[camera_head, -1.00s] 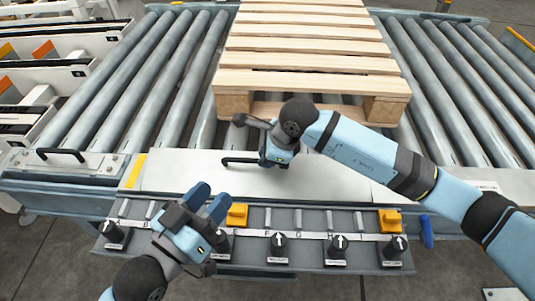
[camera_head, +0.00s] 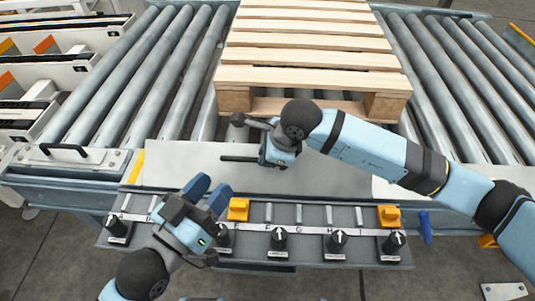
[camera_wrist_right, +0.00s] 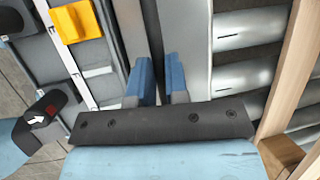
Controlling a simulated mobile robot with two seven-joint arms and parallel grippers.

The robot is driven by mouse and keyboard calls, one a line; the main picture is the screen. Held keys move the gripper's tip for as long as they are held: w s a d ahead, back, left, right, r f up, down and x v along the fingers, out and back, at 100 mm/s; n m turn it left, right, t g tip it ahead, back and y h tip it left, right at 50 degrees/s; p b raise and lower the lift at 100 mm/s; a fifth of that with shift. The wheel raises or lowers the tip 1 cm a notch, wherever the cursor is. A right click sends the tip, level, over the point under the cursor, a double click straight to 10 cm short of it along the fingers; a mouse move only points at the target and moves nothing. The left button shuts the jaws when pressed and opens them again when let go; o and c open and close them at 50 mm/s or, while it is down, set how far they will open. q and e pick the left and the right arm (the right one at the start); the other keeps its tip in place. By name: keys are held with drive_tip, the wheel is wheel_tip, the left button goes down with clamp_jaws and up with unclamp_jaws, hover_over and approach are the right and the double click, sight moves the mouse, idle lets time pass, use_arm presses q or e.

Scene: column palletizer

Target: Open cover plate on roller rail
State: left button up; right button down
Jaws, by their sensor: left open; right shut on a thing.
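The cover plate (camera_head: 190,165) is a flat grey plate along the near side of the roller rail. It looks darker and slightly tilted against the white strip (camera_head: 400,190) to its right. Its black handle (camera_head: 238,159) sticks out left of my right gripper (camera_head: 268,158), which is over the plate and shut on the handle; the grasp itself is mostly hidden. In the right wrist view the blue fingers (camera_wrist_right: 160,82) are close together beside the plate's edge. My left gripper (camera_head: 207,192) is open and empty, in front of the plate near the knob panel.
A wooden pallet (camera_head: 312,77) lies on the rollers (camera_head: 140,75) behind the plate. A panel with several black knobs (camera_head: 279,238) and yellow blocks (camera_head: 238,209) runs along the front. A second black handle (camera_head: 65,150) is at left.

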drive_tip(key=c, duration=1.1)
unclamp_jaws()
drive_tip(key=shift+s+f, duration=0.25)
drive_tip(key=shift+f, duration=0.2)
use_arm(q)
drive_tip(key=shift+f, duration=0.1)
use_arm(e)
drive_tip(key=shift+w+r, duration=0.1)
drive_tip(key=shift+r, duration=0.2)
drive_tip(key=shift+d+r, duration=0.1)
drive_tip(key=shift+r, duration=0.25)
use_arm(q)
drive_tip(key=shift+a+r+y+p, duration=0.4)
drive_tip(key=shift+a+y+p, duration=0.1)
drive_tip(key=shift+p, duration=1.35)
use_arm(e)
drive_tip(key=shift+v, duration=6.45)
